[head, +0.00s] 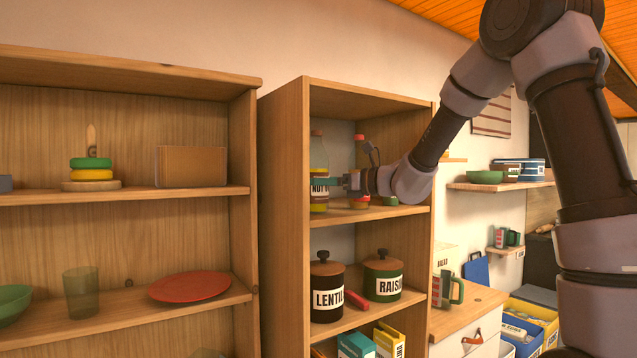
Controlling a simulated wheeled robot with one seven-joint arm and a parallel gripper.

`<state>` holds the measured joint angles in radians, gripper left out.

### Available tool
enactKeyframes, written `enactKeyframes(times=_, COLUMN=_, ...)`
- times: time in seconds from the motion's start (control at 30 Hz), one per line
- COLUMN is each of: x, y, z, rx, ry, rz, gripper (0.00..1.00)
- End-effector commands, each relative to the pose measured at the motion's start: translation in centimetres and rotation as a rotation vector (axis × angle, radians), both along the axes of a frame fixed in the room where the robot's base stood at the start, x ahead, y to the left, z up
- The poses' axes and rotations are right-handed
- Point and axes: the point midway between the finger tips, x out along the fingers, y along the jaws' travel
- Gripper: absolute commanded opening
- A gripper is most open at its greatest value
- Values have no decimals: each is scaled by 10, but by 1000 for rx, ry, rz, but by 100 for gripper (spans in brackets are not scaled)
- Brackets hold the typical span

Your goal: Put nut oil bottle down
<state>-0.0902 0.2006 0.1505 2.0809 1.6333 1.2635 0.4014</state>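The nut oil bottle (319,204) is a clear bottle with yellow contents and a label, part of which reads "NUT". The far finger is hidden.
A red-capped bottle (359,150) stands behind my gripper, partly hidden, with a small green item (390,200) to its right. Below are a lentil jar (327,288) and a raisin jar (383,277). A left shelf unit (120,192) holds toys and dishes.

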Motion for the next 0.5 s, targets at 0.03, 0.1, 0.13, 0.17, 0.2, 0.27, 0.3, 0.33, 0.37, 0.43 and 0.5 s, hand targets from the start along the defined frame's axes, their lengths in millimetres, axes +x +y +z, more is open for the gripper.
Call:
enactKeyframes(times=0.03, x=0, y=0, z=1, rx=1, ry=-2, rz=0, gripper=0)
enactKeyframes(times=0.1, x=0, y=0, z=1, rx=2, ry=-1, rz=0, gripper=0)
enactKeyframes(times=0.13, x=0, y=0, z=0, rx=2, ry=-1, rz=0, gripper=0)
enactKeyframes(times=0.17, x=0, y=0, z=-1, rx=2, ry=-1, rz=0, gripper=0)
enactKeyframes(times=0.2, x=0, y=0, z=-2, rx=2, ry=0, rz=0, gripper=0)
enactKeyframes(times=0.27, x=0, y=0, z=-3, rx=0, ry=1, rz=0, gripper=97)
enactKeyframes(times=0.3, x=0, y=0, z=-3, rx=0, ry=1, rz=0, gripper=100)
enactKeyframes(times=0.33, x=0, y=0, z=-3, rx=0, ry=1, rz=0, gripper=100)
enactKeyframes(times=0.37, x=0, y=0, z=-3, rx=0, ry=1, rz=0, gripper=100)
enactKeyframes(times=0.43, x=0, y=0, z=-3, rx=0, ry=1, rz=0, gripper=100)
enactKeyframes(times=0.5, x=0, y=0, z=-3, rx=0, ry=0, rz=0, gripper=100)
